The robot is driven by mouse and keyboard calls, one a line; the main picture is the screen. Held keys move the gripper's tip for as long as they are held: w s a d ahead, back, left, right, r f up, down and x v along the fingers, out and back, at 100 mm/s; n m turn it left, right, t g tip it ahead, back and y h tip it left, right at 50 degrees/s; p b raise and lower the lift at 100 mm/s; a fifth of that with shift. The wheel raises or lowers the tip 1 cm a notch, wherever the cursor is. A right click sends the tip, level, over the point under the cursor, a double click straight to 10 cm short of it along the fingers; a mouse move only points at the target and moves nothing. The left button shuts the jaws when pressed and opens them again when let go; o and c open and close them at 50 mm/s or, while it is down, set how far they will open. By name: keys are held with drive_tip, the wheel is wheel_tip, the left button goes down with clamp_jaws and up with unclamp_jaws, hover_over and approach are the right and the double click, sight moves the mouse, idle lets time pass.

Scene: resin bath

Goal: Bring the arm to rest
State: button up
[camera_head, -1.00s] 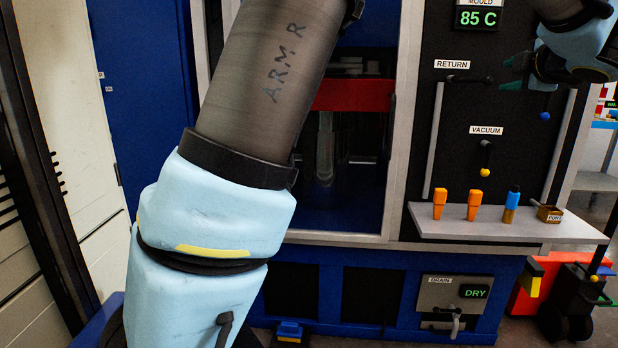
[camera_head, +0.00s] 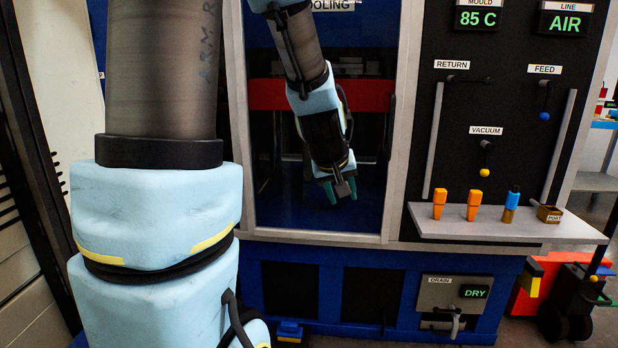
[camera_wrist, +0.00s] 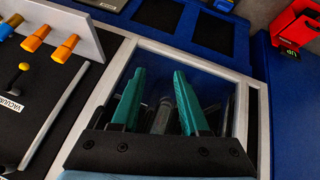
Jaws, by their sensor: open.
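My gripper (camera_head: 340,192) hangs in front of the blue-backed window of the machine in the head view, its green fingers pointing down. In the wrist view my gripper (camera_wrist: 160,95) has its two green fingers spread apart with nothing held between them. Behind them, through the window, a clear glass-like tube (camera_wrist: 163,115) shows. In the head view my arm hides part of the window, and I cannot make out the tube there.
Right of the window is a black panel with a RETURN lever (camera_head: 452,78), a FEED lever (camera_head: 545,100) and a yellow-knobbed VACUUM lever (camera_head: 485,160). A shelf (camera_head: 450,226) below holds orange and blue plugs. A red cart (camera_head: 535,290) stands at lower right. Displays read 85 C, AIR and DRY.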

drive_tip(key=s+a+f+m+g+y, duration=0.1)
drive_tip(key=s+a+f+g+y, duration=0.35)
drive_tip(key=s+a, duration=0.9)
wheel_tip(320, 180, up, 12)
drive_tip(key=h+p, duration=0.1)
drive_tip(key=p, duration=1.3)
drive_tip(key=shift+w+a+f+m+h, duration=0.2)
drive_tip(key=shift+a+m+h, duration=0.05)
drive_tip(key=shift+m+h, duration=0.1)
